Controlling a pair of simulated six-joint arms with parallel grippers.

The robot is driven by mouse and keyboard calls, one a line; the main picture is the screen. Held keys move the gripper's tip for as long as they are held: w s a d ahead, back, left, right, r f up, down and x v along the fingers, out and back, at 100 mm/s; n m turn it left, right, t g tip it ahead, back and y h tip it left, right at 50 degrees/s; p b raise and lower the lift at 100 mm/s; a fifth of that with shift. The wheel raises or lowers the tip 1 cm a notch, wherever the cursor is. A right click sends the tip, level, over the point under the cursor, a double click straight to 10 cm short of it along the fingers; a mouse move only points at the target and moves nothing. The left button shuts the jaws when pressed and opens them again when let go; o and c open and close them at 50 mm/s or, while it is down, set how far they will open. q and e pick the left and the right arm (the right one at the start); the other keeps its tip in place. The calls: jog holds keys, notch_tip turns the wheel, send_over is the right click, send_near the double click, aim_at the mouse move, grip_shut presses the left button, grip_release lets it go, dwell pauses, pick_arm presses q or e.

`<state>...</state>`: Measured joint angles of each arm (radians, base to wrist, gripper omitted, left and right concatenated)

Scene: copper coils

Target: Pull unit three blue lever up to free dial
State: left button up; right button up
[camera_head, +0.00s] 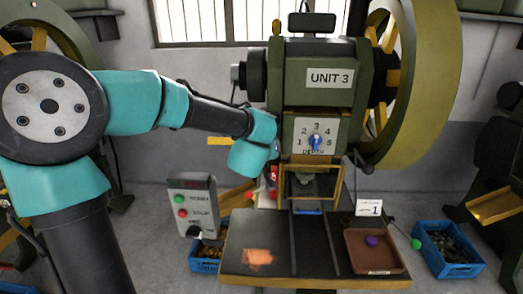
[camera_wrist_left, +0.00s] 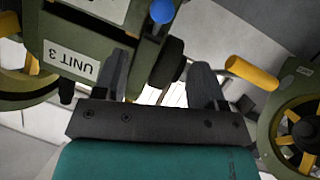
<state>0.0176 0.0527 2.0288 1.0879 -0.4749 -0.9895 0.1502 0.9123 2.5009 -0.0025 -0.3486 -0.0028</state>
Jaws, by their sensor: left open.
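The green press marked UNIT 3 (camera_head: 330,78) stands at the centre of the head view. Its depth dial (camera_head: 316,143) has a blue knob pointing up near 3. In the left wrist view the press label (camera_wrist_left: 70,62) is upside down. A blue ball knob (camera_wrist_left: 162,11), likely the lever's end, shows at the top of that view, on the press's side. My left gripper (camera_wrist_left: 162,70) is open and empty, with the ball beyond its fingertips. In the head view my turquoise wrist hides the gripper and lever. My right gripper is not in view.
A yellow handle (camera_wrist_left: 252,73) is near the right finger in the wrist view. A control box (camera_head: 192,205) stands at the press's left. A brown tray (camera_head: 374,250) is on the press table, and a blue crate (camera_head: 447,250) stands at the right.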

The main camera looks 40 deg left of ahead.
pick_arm(q)
jog(key=shift+v, duration=2.6)
jog(key=d+f+m+g+h, duration=0.2)
jog(key=d+f, duration=0.1)
jog(key=f, duration=1.1)
jog(key=d+f+m+g+h, duration=0.2)
jog(key=d+f, duration=0.1)
jog(key=f, duration=1.1)
jog(key=s+d+f+g+h, duration=0.2)
jog(key=s+d+f+g, duration=0.2)
jog(key=s+f, duration=0.3)
jog(key=s+d+f+m+g+h, duration=0.1)
jog(key=s+d+f+g, duration=0.3)
jog(key=s+f, duration=0.4)
notch_tip(320, 180, down, 7)
jog(key=shift+d+f+h, duration=0.1)
jog(key=shift+d+h, duration=0.5)
jog(key=shift+h, duration=0.1)
